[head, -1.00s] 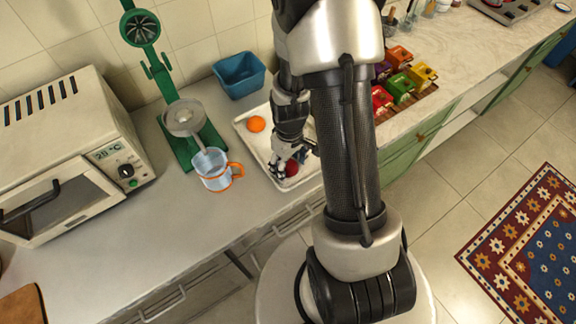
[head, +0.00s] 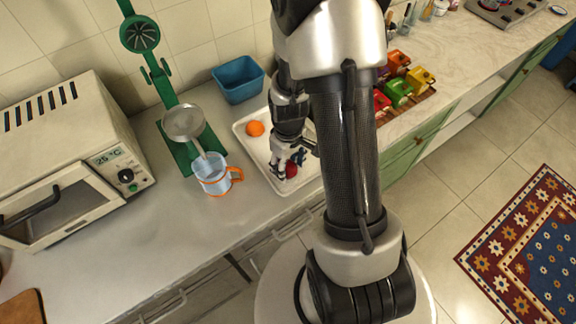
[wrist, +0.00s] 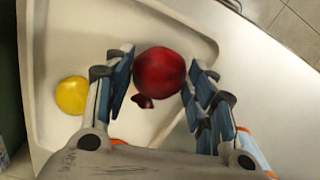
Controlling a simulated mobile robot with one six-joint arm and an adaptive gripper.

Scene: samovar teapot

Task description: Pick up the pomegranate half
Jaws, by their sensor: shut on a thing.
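The red pomegranate half (head: 291,171) is at the front part of the white tray (head: 253,150) in the head view. In the wrist view the pomegranate half (wrist: 160,74) shows its round red outer side, between the two blue-padded fingers. My gripper (head: 289,166) points down over the tray and is shut on the fruit, one finger on each side. It also shows in the wrist view (wrist: 160,85). A small dark red piece (wrist: 143,101) shows just below the fruit there. Whether the fruit is clear of the tray bottom I cannot tell.
An orange fruit (head: 254,128) lies in the tray to the left. A clear cup with an orange handle (head: 212,176) and a green press (head: 184,150) stand left of the tray. A blue bin (head: 238,80) is behind; colourful boxes (head: 398,90) stand right.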

